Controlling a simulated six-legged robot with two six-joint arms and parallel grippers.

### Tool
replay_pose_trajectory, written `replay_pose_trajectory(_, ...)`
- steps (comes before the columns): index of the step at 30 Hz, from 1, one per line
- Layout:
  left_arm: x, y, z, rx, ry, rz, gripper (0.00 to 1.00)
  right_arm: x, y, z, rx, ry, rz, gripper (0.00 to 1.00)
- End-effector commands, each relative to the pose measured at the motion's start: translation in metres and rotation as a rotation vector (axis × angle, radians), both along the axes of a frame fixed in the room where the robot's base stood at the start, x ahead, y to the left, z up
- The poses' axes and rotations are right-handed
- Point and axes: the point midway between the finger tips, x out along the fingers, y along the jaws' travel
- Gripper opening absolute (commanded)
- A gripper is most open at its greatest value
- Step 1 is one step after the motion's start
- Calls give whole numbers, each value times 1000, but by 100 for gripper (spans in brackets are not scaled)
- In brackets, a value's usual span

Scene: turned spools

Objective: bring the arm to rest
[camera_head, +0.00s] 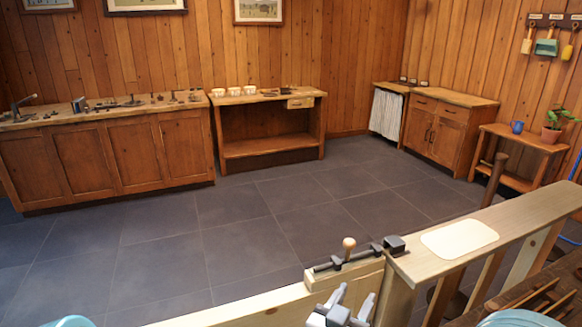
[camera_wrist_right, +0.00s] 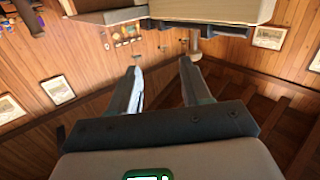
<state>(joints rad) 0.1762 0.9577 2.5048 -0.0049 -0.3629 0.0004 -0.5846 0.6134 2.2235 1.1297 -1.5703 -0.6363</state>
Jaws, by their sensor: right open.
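My right gripper (camera_head: 343,303) shows at the bottom of the head view, just in front of the wooden lathe bed. Its two grey fingers stand apart with nothing between them. In the right wrist view my right gripper (camera_wrist_right: 160,72) also has its fingers spread and empty, with walls and floor behind them. No contact between the fingers and the lathe can be made out. My left gripper does not show in the head view.
The pale lathe (camera_head: 365,275) has dark metal fittings and a small wooden knob (camera_head: 349,243). A cream pad (camera_head: 460,239) lies on its ledge. Cabinets (camera_head: 110,155) and an open-fronted table (camera_head: 270,125) line the back wall. The dark tiled floor between is clear.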

Motion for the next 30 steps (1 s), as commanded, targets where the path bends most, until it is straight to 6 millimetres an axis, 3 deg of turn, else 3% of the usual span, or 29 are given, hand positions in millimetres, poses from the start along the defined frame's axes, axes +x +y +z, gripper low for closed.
replay_pose_trajectory(1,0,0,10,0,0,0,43,4,-36,-21,-27,69,-71,48)
replay_pose_trajectory(3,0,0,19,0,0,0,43,7,-78,-63,-57,184,-94,48)
replay_pose_trajectory(5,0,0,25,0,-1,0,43,4,-101,-109,-28,299,-54,48)
replay_pose_trajectory(6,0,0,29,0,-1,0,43,-1,-110,-141,17,379,-12,48)
replay_pose_trajectory(9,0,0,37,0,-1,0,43,-32,-113,-220,193,589,118,48)
replay_pose_trajectory(12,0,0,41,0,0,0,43,-83,-87,-281,418,801,263,48)
replay_pose_trajectory(13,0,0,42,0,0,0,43,-100,-75,-293,483,861,305,48)
replay_pose_trajectory(15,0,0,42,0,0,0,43,-137,-46,-311,615,996,401,48)
replay_pose_trajectory(18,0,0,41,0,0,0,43,-179,-10,-317,736,1158,519,48)
replay_pose_trajectory(21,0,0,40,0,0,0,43,-206,5,-316,814,1272,558,48)
replay_pose_trajectory(24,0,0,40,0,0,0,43,-218,8,-315,864,1322,534,48)
replay_pose_trajectory(30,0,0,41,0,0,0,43,-217,8,-315,876,1316,519,48)
